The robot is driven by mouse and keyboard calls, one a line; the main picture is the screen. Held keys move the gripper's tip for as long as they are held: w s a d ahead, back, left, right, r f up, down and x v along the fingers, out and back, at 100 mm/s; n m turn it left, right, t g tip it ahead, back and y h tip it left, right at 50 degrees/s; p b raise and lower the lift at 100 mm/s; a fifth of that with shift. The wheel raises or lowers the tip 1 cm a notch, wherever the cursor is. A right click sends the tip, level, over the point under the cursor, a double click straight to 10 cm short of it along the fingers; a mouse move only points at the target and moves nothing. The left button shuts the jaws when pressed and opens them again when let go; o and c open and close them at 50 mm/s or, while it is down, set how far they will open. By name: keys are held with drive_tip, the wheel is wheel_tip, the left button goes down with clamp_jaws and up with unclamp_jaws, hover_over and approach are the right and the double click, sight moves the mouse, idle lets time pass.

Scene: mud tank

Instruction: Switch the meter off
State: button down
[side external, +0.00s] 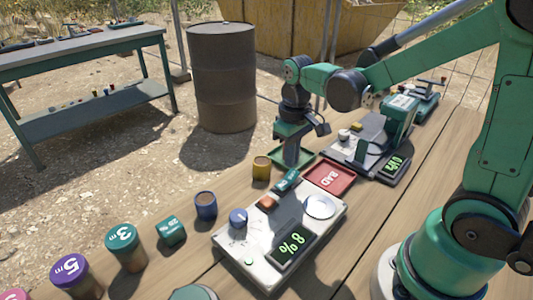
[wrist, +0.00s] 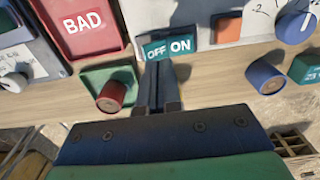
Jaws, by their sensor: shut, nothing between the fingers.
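The meter (side external: 277,232) is a pale box on the wooden table, with a lit green display (side external: 292,247) reading about "% 8". It carries a blue knob (side external: 238,217), an orange button (side external: 268,202) and a round pale plate (side external: 320,207). Its teal rocker switch (wrist: 168,47), marked OFF and ON, is on the edge nearest my gripper; it also shows in the side view (side external: 287,181). My gripper (wrist: 157,66) is shut and empty, its fingertips just beside the OFF end. I cannot tell whether they touch it or which side is pressed down.
A red tray marked BAD (side external: 330,176) and a green tray (wrist: 109,89) holding a reddish cup (wrist: 111,96) lie close by. A yellow cup (side external: 261,168) and a blue cup (side external: 206,206) stand left of the meter. A second device (side external: 368,143) stands behind.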

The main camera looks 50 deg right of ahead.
sight(290, 176)
drive_tip(key=shift+f, duration=1.65)
idle(0.5)
drive_tip(key=shift+r, duration=3.55)
drive_tip(key=shift+s+a+r+t, duration=0.35)
drive_tip(key=shift+s+a+t, duration=0.3)
drive_tip(key=shift+t, duration=0.5)
drive_tip(key=shift+s+a+r+t, duration=0.3)
drive_tip(key=shift+s+a+t, duration=0.3)
drive_tip(key=shift+t, duration=0.6)
drive_tip(key=shift+s+a+r+t, duration=0.4)
drive_tip(key=shift+a+t, duration=0.4)
drive_tip(key=shift+t, duration=0.35)
